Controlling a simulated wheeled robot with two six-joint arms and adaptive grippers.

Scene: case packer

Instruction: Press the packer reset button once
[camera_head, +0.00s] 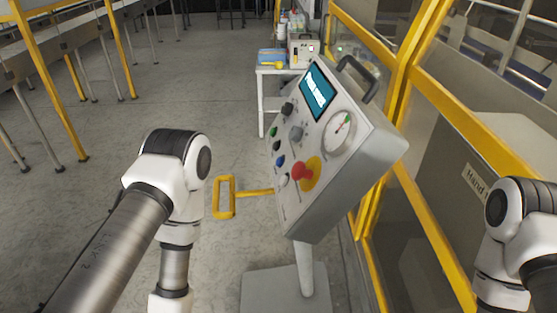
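A tilted grey control panel (322,204) stands on a post in the middle of the view. Its left column holds a black knob (287,109), a green button (274,132), a black button (276,146), a blue button (280,161) and a white button (284,180). Their labels are too small to read, so I cannot tell which is the reset button. A red mushroom button (299,172) sits on a yellow disc. My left arm is left of the panel, apart from it, and my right arm is at the right edge. Both grippers are outside the view.
The panel also has a lit screen (316,87), a round gauge (339,133) and a top handle (357,78). A yellow loop handle (224,198) sticks out left of it. A yellow-framed guard (440,95) closes the right side. Open floor (110,180) lies left.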

